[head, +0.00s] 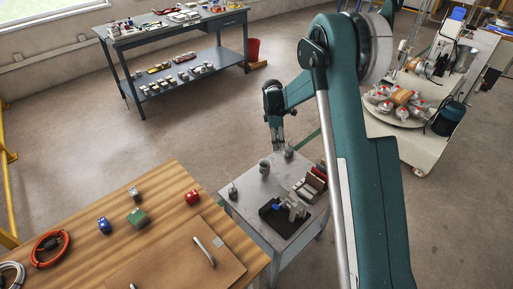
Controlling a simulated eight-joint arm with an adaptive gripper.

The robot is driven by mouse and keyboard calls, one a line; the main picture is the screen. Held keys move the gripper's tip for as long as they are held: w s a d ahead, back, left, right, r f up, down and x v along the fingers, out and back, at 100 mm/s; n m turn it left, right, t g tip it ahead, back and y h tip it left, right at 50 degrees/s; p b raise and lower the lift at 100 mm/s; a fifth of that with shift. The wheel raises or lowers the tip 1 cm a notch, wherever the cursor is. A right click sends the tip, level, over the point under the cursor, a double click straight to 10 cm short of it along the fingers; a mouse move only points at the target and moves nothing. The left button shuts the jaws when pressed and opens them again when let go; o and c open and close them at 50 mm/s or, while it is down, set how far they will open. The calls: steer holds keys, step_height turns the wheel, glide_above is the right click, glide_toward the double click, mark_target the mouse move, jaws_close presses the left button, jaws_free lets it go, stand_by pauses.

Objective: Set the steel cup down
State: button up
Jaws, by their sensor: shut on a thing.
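My gripper (278,146) hangs from the teal arm, fingers down, over the back part of the small grey table (240,208). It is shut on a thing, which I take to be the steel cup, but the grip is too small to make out. A grey, cup-like vessel (264,167) shows upright just below and left of the fingertips. I cannot tell whether it touches the fingers or the table. A second small grey vessel (289,151) with a thin upper part shows just right of the fingertips.
On the grey table are a small grey can (232,192), a black tray (272,220) and boxes at the right edge. A wooden bench (165,190) with a red part (192,197) stands at front left. Bare tabletop shows between the can and the tray.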

steer(key=shift+a, duration=0.1)
steer(key=s+a+r+n, duration=0.2)
steer(key=s+a, duration=0.2)
steer(key=a, duration=0.5)
steer(key=s+a+r+n, duration=0.1)
steer(key=s+a+r, duration=0.15)
steer(key=a, duration=0.75)
steer(key=s+a+r+n, duration=0.1)
steer(key=s+a+n, duration=0.1)
steer(key=s+a, duration=0.5)
steer(key=s+a+r+n, duration=0.2)
steer(key=s+a, duration=0.6)
steer(key=a, duration=0.4)
steer(key=s+a+r+n+t+p, duration=0.1)
steer(key=s+a+r+n, duration=0.1)
steer(key=s+a, duration=0.7)
steer(key=a, duration=0.3)
steer(key=shift+r+y, duration=0.3)
steer(key=shift+r, duration=0.1)
steer(key=shift+f, duration=0.1)
step_height(320, 180, down, 6)
steer(key=shift+b, duration=0.4)
steer(key=shift+f+b, duration=0.4)
steer(key=shift+f, duration=1.5)
